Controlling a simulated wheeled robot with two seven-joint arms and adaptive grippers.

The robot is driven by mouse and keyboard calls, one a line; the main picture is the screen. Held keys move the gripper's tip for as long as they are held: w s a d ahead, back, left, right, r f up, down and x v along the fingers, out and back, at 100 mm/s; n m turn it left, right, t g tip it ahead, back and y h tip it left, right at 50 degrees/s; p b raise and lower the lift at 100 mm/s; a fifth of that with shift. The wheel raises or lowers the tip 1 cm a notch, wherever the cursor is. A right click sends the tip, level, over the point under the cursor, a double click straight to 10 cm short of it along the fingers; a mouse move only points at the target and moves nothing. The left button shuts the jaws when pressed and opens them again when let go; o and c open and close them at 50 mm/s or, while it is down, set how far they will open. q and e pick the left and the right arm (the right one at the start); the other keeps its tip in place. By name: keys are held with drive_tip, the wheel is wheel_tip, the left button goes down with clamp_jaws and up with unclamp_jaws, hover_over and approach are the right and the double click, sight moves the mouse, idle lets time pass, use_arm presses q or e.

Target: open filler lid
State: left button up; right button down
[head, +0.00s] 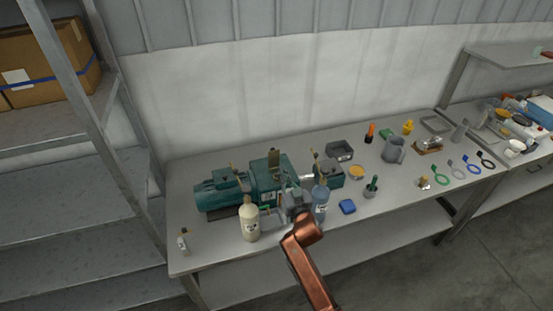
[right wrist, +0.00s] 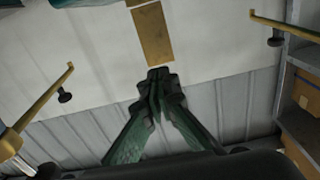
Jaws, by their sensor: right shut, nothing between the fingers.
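A green machine stands on the left half of the grey workbench, with a rounded motor part (head: 215,197) at left, a taller box (head: 270,176) in the middle and a smaller box (head: 329,174) at right. Thin yellow-brown upright pieces stick up around them; I cannot tell which part is the filler lid. My right gripper (head: 297,200) is at the machine's front, between a cream bottle (head: 249,224) and a blue bottle (head: 320,203). In the right wrist view its fingers (right wrist: 158,78) are together and empty, below a yellow-brown plate (right wrist: 152,35). My left gripper is out of view.
A blue block (head: 347,207), a green-handled tool in a small pot (head: 371,188) and a grey jug (head: 393,150) stand to the right. A small bottle (head: 183,243) is near the left front corner. Shelving (head: 70,130) rises at left.

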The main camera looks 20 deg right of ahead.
sight(274, 153)
drive_tip(key=w, duration=0.8)
drive_tip(key=shift+a+r, duration=0.1)
drive_tip(key=shift+r, duration=0.05)
